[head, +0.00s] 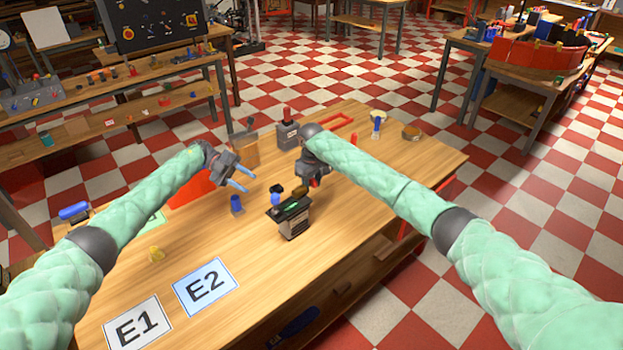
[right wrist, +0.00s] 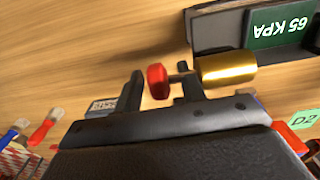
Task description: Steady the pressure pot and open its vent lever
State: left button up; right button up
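The dark box-shaped unit (head: 294,226) on the table seems to be the pressure pot. In the right wrist view its green panel (right wrist: 281,27) reads "65 KPA". A brass cylinder (right wrist: 226,67) beside it has a thin stem ending in a red knob (right wrist: 157,82), which seems to be the vent lever. My right gripper (head: 316,184) is open by the pot; in the right wrist view its fingers (right wrist: 162,88) stand either side of the red knob with gaps. My left gripper (head: 242,179) is open and empty, above the table left of the pot, not touching it.
A blue cup-like piece (head: 236,204) stands left of the pot. A grey box with a red top (head: 288,135) and a wooden block (head: 244,150) stand behind. Cards E1 (head: 138,322) and E2 (head: 206,287) lie at the front left. The table's front right is clear.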

jog(key=shift+f, duration=0.15)
grip_shut()
dwell(0.9)
